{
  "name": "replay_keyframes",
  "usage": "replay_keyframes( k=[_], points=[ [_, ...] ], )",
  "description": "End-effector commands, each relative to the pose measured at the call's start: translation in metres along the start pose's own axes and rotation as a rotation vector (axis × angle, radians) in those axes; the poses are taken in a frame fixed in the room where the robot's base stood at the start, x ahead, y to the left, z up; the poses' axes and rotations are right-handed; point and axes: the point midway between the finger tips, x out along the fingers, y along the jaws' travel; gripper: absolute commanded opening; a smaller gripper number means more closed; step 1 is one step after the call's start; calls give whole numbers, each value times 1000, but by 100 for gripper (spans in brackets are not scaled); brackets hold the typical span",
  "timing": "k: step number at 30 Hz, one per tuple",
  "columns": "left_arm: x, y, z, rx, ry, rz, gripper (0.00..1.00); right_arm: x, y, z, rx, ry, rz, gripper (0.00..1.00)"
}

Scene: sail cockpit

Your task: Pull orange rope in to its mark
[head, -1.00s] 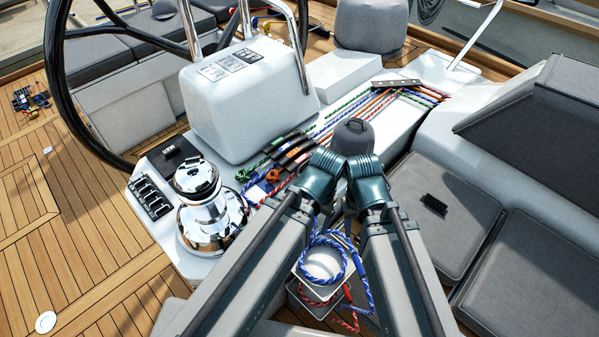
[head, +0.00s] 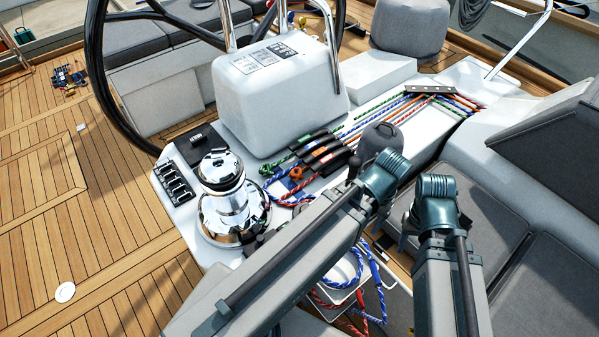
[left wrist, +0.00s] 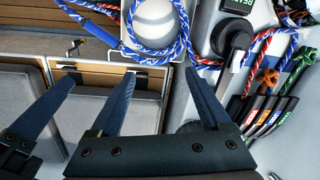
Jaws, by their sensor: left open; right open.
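The orange rope (head: 297,174) shows in the head view as a small knotted tail beside the row of rope clutches (head: 322,150); an orange line also runs behind the clutches. In the left wrist view the orange tail (left wrist: 268,76) hangs loose between the blue and green ropes, right of my fingers. My left gripper (left wrist: 160,75) is open and empty, apart from the orange rope. In the head view its arm hides most of it. My right gripper (head: 430,228) is open, right of the left one, over the cushions and away from the ropes. I cannot make out a mark on the orange rope.
A chrome winch (head: 230,197) stands left of the clutches, near a switch panel (head: 174,184). A blue rope coil (head: 376,290) and red rope lie below my arms. The white pedestal (head: 275,85) and steering wheel (head: 97,70) stand behind. Grey cushions lie to the right.

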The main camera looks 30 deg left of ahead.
Motion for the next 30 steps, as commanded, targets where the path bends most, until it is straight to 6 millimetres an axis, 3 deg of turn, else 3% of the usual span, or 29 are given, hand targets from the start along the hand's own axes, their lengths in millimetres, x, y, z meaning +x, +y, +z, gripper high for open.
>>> replay_keyframes(
  k=[5,11,14,18,24,27,30],
  points=[
    [2,-22,-16,-179,14,16,80,0,0,0,0,0,0,50],
    [6,-64,-38,-487,37,42,80,1,0,0,0,0,0,50],
    [9,-94,-50,-696,50,63,80,1,0,0,0,0,0,50],
    [14,-159,-68,-1099,75,104,80,2,0,0,0,0,0,50],
    [21,-249,-76,-1636,105,171,80,3,0,0,0,0,0,50],
    [23,-277,-74,-1800,114,196,80,3,0,0,0,0,0,50],
    [24,-293,-72,-1895,118,210,80,3,0,0,0,0,0,50]
  ],
)
